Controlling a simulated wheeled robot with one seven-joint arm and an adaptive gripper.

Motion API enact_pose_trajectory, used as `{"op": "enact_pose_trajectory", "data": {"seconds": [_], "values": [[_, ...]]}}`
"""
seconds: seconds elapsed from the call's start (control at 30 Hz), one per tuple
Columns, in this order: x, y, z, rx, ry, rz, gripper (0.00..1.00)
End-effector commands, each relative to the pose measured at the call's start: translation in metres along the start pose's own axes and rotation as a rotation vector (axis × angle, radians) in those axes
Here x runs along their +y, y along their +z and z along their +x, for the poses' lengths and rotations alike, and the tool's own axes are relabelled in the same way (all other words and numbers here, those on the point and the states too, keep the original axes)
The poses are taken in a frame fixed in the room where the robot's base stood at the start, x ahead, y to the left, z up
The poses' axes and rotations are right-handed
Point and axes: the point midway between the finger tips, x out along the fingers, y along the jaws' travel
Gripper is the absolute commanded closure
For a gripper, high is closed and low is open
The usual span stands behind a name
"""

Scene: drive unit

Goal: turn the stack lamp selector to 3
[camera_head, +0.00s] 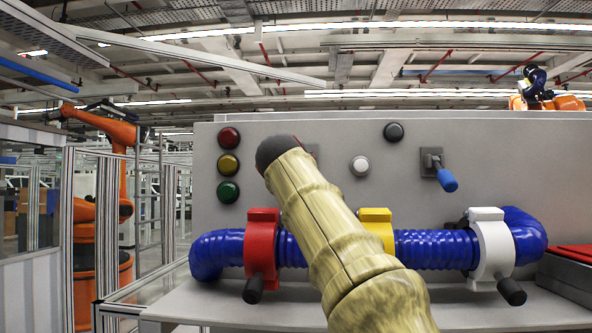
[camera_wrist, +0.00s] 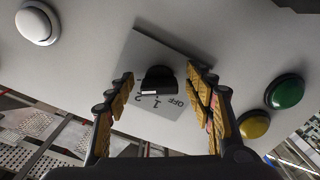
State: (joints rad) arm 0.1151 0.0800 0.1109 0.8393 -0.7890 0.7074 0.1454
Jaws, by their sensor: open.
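The lamp selector is a black knob (camera_wrist: 158,82) with a white mark, on a grey square plate (camera_wrist: 172,47) in the middle of the wrist view. The plate's printed labels "1", "2" and "OFF" show upside down beside the mark; I cannot see a 3. The mark appears to face the labels, but which one is hard to tell. My gripper (camera_wrist: 160,76) is open, with one finger on each side of the knob and a visible gap on both sides. In the head view my arm hides the selector; only an edge of its plate (camera_head: 313,150) shows.
Red (camera_head: 229,138), yellow (camera_head: 228,165) and green (camera_head: 227,192) lamps sit left of my arm. A white button (camera_head: 360,166), a black knob (camera_head: 394,132) and a blue-handled switch (camera_head: 447,180) sit right. A blue hose (camera_head: 430,248) with red, yellow and white clamps runs below.

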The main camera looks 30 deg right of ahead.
Motion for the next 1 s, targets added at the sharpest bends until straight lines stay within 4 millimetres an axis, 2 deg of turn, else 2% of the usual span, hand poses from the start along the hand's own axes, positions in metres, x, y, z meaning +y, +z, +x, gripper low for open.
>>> {"op": "enact_pose_trajectory", "data": {"seconds": [0.23,0.7,0.8,1.0], "values": [[0.001,-0.001,-0.014,0.002,-0.001,0.001,0.47],[0.0,0.0,-0.095,0.002,-0.001,-0.001,0.47],[-0.001,-0.001,-0.108,0.002,-0.002,0.0,0.47],[0.0,0.0,-0.12,0.0,-0.001,0.0,0.47]]}}
